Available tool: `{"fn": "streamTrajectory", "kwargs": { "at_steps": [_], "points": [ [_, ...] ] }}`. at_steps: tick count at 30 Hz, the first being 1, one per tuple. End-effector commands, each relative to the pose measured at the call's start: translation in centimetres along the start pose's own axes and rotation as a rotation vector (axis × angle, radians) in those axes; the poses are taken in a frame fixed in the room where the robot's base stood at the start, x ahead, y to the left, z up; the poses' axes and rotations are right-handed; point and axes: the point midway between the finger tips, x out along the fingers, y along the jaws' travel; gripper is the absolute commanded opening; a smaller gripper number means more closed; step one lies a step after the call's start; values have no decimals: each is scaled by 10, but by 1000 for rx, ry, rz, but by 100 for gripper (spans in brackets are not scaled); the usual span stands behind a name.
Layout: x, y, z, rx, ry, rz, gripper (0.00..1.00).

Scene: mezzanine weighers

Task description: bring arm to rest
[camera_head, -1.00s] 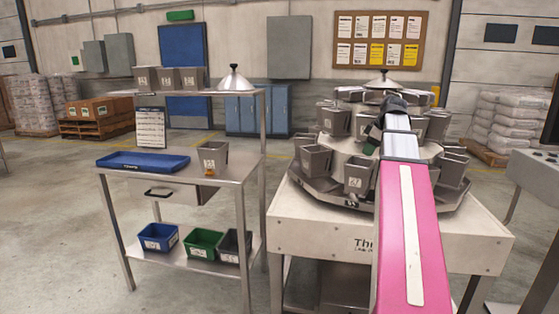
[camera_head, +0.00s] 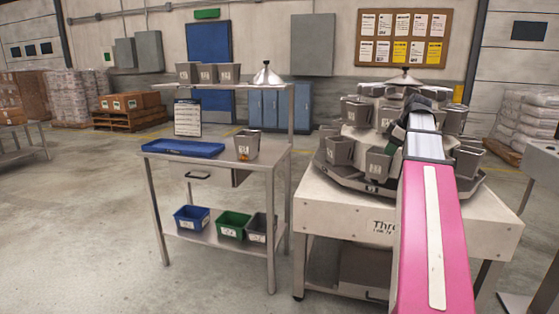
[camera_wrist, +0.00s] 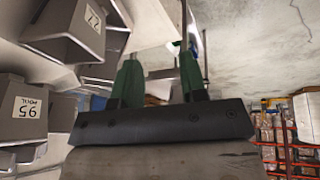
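My pink arm (camera_head: 430,240) reaches forward over the right side of the head view, its dark wrist end in front of the multihead weigher (camera_head: 340,177). In the wrist view my gripper (camera_wrist: 160,75) shows two green fingers standing apart with nothing held between them. Grey weigher buckets with number labels, one marked 95 (camera_wrist: 28,108), are close on the left of the wrist view. In the head view the fingertips are mostly hidden behind my wrist, and I cannot tell their exact gap to the buckets.
A steel table (camera_head: 225,170) stands left of the weigher, with a blue tray (camera_head: 183,148) and a grey bucket (camera_head: 246,147) on top. Blue and green bins sit on its lower shelf. Open floor (camera_head: 90,220) lies at the left. A grey bench (camera_head: 541,165) stands at the right edge.

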Motion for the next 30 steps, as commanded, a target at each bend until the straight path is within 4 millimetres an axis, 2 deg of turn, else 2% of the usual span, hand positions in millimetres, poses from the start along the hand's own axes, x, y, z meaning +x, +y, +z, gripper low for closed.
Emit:
{"fn": "streamTrajectory", "kwargs": {
  "at_steps": [10,17,23,30],
  "points": [
    [29,-9,0,58,-17,-11,39],
    [62,-20,1,127,-37,-22,39],
    [105,-38,3,219,-67,-34,39],
    [179,-75,8,378,-129,-44,39]
  ]
}}
